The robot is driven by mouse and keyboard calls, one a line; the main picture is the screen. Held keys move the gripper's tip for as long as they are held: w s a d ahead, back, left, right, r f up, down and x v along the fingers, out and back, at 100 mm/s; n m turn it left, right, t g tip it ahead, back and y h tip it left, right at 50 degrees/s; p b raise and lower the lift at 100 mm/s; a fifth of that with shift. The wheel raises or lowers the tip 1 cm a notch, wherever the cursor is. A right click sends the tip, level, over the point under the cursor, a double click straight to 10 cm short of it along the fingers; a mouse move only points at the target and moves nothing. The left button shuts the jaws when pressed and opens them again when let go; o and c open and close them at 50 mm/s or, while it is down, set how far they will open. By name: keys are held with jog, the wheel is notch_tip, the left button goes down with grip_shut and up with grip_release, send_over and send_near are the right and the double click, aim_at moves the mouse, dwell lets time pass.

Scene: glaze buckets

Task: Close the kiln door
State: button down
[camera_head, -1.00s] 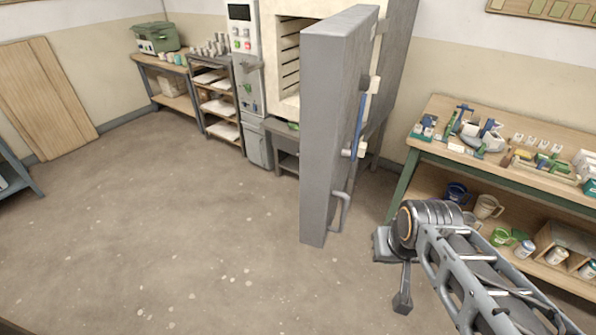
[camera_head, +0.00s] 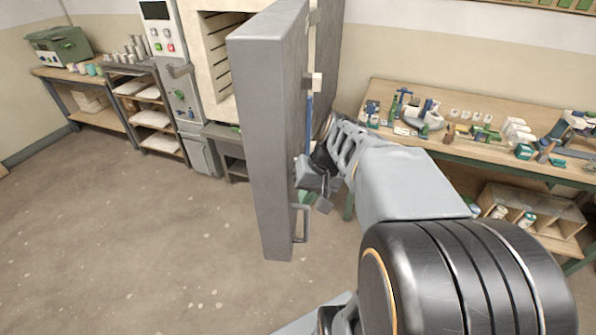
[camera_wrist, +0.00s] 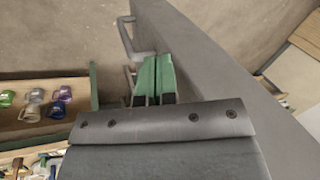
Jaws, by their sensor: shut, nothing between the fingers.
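The kiln door (camera_head: 265,130) is a tall grey slab that stands wide open, edge toward the head camera. The kiln (camera_head: 218,60) is the pale box behind it, with its slotted chamber partly visible. The door's grey bar handle (camera_head: 302,224) is low on its right face; it also shows in the wrist view (camera_wrist: 126,38). My gripper (camera_head: 305,197) is shut and empty, on the right side of the door just above the handle. In the wrist view its green fingers (camera_wrist: 155,65) lie together close beside the door face (camera_wrist: 215,75). Contact cannot be told.
A workbench (camera_head: 455,150) with tools and jars stands to the right, close behind my arm. A control panel (camera_head: 165,45), a shelf rack (camera_head: 140,105) and a side table (camera_head: 95,115) stand left. The floor left of the door is clear.

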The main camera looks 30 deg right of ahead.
aim_at(291, 182)
jog(key=w+d+r+m+t+y, duration=0.2)
jog(key=d+r+m+t+y, duration=0.15)
jog(key=d, duration=0.85)
jog(key=shift+n+y, duration=0.25)
jog(key=shift+n, duration=0.1)
jog(key=x, duration=0.3)
jog(key=r+p+x, duration=0.1)
jog(key=x, duration=0.3)
jog(key=w+a+p+x, duration=0.1)
jog(key=x, duration=0.3)
jog(key=shift+r, duration=0.1)
jog(key=shift+w+a, duration=0.45)
jog(key=shift+a, duration=0.15)
